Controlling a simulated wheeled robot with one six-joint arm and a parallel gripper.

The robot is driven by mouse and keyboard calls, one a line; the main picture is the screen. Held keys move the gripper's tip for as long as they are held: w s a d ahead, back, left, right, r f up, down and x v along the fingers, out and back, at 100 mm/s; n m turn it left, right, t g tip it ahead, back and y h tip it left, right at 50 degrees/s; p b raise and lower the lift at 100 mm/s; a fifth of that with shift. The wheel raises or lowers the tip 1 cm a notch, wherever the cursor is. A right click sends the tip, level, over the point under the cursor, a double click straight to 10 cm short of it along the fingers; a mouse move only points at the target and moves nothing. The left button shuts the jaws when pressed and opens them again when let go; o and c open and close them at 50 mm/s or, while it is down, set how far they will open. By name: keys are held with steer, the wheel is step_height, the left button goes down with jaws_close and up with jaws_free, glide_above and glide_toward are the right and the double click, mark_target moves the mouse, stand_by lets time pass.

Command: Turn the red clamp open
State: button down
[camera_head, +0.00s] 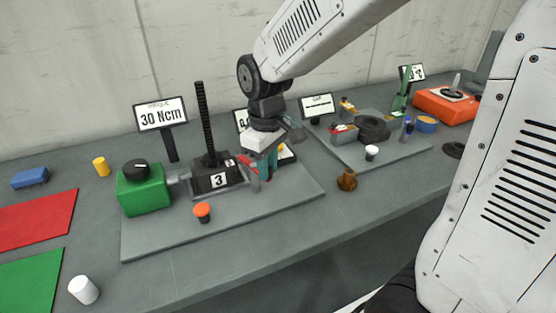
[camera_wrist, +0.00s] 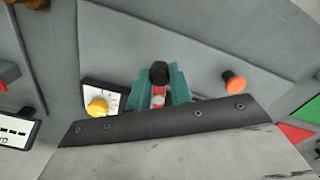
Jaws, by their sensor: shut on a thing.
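The red clamp (camera_head: 246,163) sits at the right side of the black block marked 3 (camera_head: 213,180), on a grey base plate. My gripper (camera_head: 266,170) is over its right end with the teal fingers pointing down. In the wrist view, my gripper (camera_wrist: 158,88) is shut on the red clamp (camera_wrist: 158,96), whose red and pale part shows between the teal fingers. A black round end (camera_wrist: 159,72) shows just beyond it. The fingers hide part of the clamp, so I cannot tell its exact angle.
A black toothed column (camera_head: 204,120) rises from the block, left of my gripper. A green box (camera_head: 144,194) with a black knob and an orange button (camera_head: 202,211) stand near. A yellow knob (camera_wrist: 97,107) is close to my fingers. A brown piece (camera_head: 347,180) stands right.

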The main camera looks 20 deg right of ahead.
steer(key=shift+w+a+m, duration=0.25)
steer(key=shift+a+m, duration=0.65)
steer(key=shift+m, duration=1.15)
steer(key=shift+w+a+m, duration=0.3)
steer(key=shift+a+m, duration=0.6)
steer(key=shift+m, duration=1.2)
steer(key=shift+w+a+m, duration=0.25)
steer(key=shift+a+m, duration=0.65)
steer(key=shift+m, duration=1.15)
steer(key=shift+r, duration=0.1)
steer(key=c, duration=1.3)
jaws_free()
steer(key=shift+o, duration=0.2)
step_height(320, 180, up, 8)
